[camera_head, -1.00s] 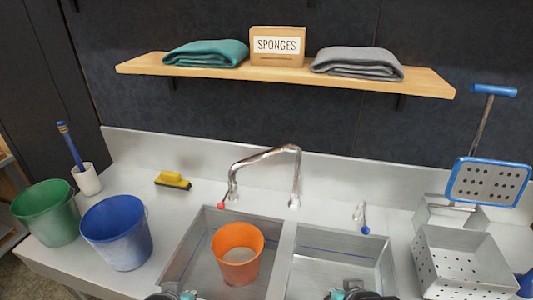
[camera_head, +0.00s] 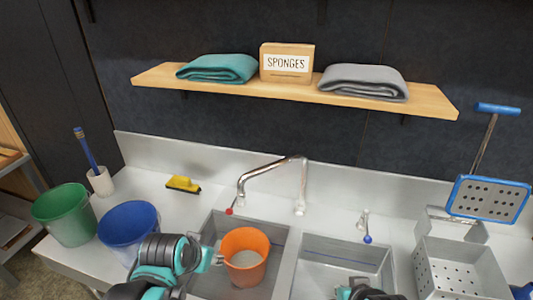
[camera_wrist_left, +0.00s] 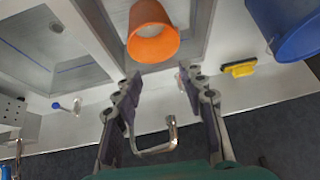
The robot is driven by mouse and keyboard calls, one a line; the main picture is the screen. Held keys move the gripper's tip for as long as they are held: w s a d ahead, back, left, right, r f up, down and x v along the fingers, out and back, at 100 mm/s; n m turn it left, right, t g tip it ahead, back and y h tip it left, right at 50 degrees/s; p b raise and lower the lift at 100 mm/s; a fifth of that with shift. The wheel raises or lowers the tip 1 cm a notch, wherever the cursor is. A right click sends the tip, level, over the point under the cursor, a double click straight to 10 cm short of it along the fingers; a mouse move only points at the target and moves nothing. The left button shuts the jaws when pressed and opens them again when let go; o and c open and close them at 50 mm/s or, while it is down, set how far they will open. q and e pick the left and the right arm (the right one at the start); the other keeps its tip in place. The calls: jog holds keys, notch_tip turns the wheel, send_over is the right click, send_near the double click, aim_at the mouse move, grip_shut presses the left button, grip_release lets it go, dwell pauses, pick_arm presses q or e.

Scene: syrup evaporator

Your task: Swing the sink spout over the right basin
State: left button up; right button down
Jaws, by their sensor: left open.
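The chrome sink spout (camera_head: 270,164) rises behind the divider between the basins and arches left, its outlet end over the back of the left basin (camera_head: 205,228). The right basin (camera_head: 345,255) is empty. My left gripper (camera_head: 217,258) is over the left basin, beside the orange bucket (camera_head: 245,270), lower in the picture than the spout and apart from it. In the left wrist view my left gripper (camera_wrist_left: 158,86) is open and empty, with the spout (camera_wrist_left: 157,150) showing between its fingers. My right gripper (camera_head: 362,292) is only partly in view at the bottom edge; its fingers are unclear.
A red tap handle (camera_head: 229,211) is left of the spout, a blue one (camera_head: 367,239) right. Blue (camera_head: 125,228) and green (camera_head: 62,215) buckets stand left, with a yellow brush (camera_head: 183,184) behind. A perforated metal box (camera_head: 455,278) stands right. A shelf (camera_head: 300,94) hangs above.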

pick_arm(q)
jog(key=w+d+r+m+g+h+p, duration=0.1)
jog(key=w+d+r+m+p, duration=0.15)
jog(key=w+r+p, duration=0.35)
jog(key=w+d+r+m+p, duration=0.2)
jog(key=w+d+r+p, duration=0.15)
jog(key=w+r, duration=0.35)
jog(key=m+g+h+p, duration=0.1)
jog(key=m+p, duration=0.4)
jog(key=p, duration=0.5)
send_near(266, 166)
jog(key=f, duration=0.1)
jog(key=x, duration=0.8)
jog(key=shift+w, duration=0.1)
grip_shut()
